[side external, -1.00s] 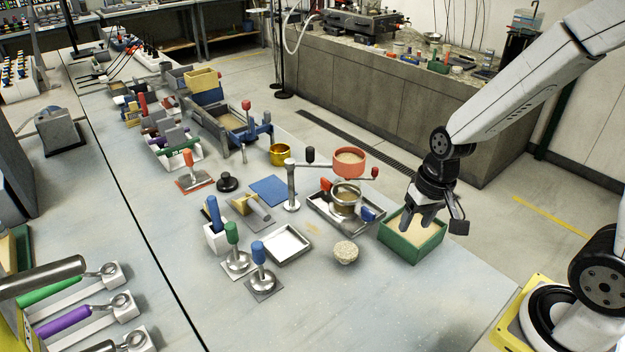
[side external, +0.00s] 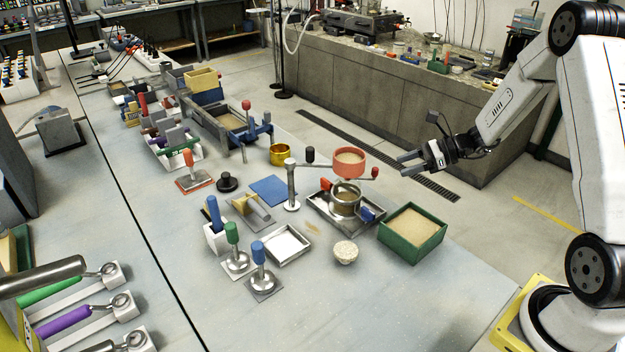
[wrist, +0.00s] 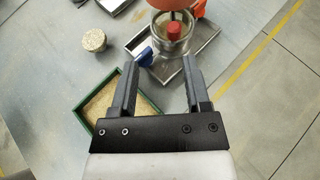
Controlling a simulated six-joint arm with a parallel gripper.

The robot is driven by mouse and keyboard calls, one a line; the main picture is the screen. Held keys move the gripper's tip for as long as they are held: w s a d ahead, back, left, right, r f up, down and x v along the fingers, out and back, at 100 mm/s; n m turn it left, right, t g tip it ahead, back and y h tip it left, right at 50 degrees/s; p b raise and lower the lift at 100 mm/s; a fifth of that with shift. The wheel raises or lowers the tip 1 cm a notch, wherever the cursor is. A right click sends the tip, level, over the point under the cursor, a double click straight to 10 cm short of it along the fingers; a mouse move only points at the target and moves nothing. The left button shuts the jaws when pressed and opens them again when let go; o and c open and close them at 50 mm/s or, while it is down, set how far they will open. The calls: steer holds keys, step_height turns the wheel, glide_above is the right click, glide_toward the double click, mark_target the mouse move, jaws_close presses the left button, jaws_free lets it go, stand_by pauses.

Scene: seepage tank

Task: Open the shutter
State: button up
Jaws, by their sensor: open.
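An orange hopper bowl (side external: 348,162) of sand hangs on an arm of a metal post (side external: 292,185), with a red knob (side external: 375,172) at its right. Below it a metal cup (side external: 346,198) stands in a grey tray (side external: 318,214), with a red handle (side external: 326,184) and a blue handle (side external: 367,213). Which part is the shutter I cannot tell for sure. My gripper (side external: 404,165) is open and empty, raised to the right of the hopper, apart from it. In the wrist view the hopper (wrist: 180,4) and blue handle (wrist: 142,57) lie beyond my fingertips (wrist: 159,62).
A green box of sand (side external: 413,258) stands right of the tray. A round pale lump (side external: 345,252), a brass cup (side external: 283,154), a blue mat (side external: 272,189) and several tamping tools are nearby. The front right of the table is clear.

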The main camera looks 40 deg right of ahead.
steer(key=shift+w+d+r+m+t, duration=0.1)
steer(key=shift+w+d+m+t, duration=0.2)
steer(key=shift+d+m+t, duration=0.35)
steer(key=x, duration=0.7)
steer(key=shift+w+a+f, duration=0.15)
steer(key=shift+a+f, duration=0.1)
steer(key=shift+g, duration=0.25)
jaws_close()
